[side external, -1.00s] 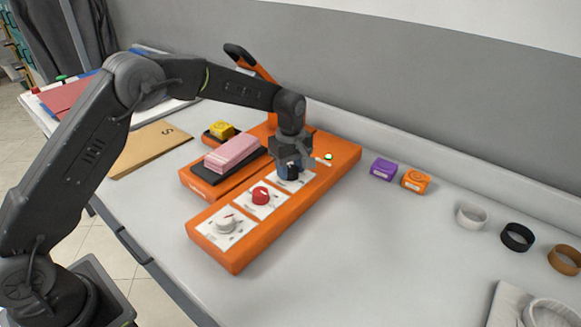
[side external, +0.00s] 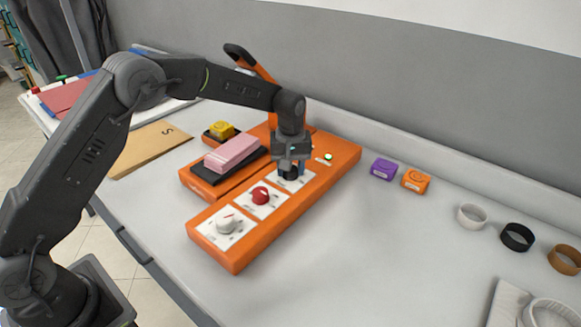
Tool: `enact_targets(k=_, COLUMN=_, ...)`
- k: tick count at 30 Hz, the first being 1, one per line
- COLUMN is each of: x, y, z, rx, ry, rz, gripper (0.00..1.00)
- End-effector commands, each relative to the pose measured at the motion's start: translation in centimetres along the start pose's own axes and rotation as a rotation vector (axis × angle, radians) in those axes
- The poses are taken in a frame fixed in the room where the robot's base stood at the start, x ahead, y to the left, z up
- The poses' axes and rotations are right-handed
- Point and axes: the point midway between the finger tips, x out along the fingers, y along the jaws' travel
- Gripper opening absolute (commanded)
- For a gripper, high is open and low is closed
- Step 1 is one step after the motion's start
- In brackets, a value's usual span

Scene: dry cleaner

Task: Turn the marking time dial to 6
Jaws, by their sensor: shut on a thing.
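The orange control box (side external: 228,260) lies on the table with three dials in a row on white plates. A white dial (side external: 226,224) is at the near end and a red dial (side external: 260,195) is in the middle. A dark blue dial (side external: 289,173) is at the far end. My gripper (side external: 290,164) points down over the dark blue dial and is shut on it. The fingers partly cover this dial and its plate. The plate markings and the dial's pointer are too small to read, so I cannot tell which dial is the marking time one.
A green light (side external: 328,156) glows on the box beyond my gripper. A pink block (side external: 232,152) on a dark pad and a yellow block (side external: 221,130) stand left of it. Purple (side external: 383,169) and orange (side external: 415,181) blocks and several rings are right.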

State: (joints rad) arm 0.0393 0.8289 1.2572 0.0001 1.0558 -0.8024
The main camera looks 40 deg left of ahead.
Motion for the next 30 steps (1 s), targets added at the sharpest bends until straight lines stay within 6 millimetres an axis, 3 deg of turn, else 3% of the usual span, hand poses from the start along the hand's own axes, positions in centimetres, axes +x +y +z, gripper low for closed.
enact_targets(k=30, x=-0.08, y=0.02, z=-0.03, rx=0.890, ry=0.001, rz=0.001, gripper=0.19)
